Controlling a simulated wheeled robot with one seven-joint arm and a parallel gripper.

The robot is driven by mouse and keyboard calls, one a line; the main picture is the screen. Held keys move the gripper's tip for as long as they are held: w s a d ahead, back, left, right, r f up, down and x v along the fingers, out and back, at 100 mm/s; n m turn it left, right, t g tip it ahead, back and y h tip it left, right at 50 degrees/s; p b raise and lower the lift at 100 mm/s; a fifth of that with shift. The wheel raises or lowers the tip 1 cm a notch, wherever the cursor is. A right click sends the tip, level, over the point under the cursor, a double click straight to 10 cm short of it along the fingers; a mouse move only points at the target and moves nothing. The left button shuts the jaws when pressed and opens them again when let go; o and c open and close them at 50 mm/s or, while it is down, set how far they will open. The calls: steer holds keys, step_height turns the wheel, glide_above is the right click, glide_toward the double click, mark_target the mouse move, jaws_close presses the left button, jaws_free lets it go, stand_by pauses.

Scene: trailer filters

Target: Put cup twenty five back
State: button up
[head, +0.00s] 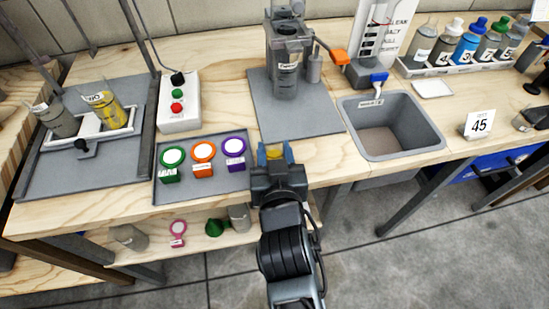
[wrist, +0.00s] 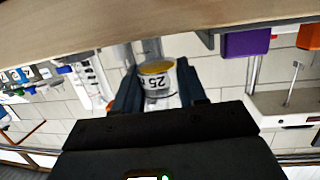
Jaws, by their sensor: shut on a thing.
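Cup twenty five (wrist: 157,80) is between my gripper's fingers in the wrist view. It is pale, with a yellow top and a label reading 25, which appears upside down. In the head view only a bit of its yellow part (head: 274,151) shows. My gripper (head: 273,154) is shut on the cup, near the front edge of the bench (head: 330,175), just right of the grey tray. The gripper hides most of the cup in the head view.
A grey tray (head: 216,183) holds green, orange and purple round-topped containers. A grey machine (head: 288,50) stands on a mat behind. A sink (head: 390,125) and a 45 card (head: 479,124) are right. A shelf with small items (head: 178,233) lies below.

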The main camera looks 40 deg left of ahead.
steer(key=shift+f, duration=1.2)
steer(key=shift+f, duration=0.2)
steer(key=o, duration=1.1)
steer(key=shift+r, duration=0.1)
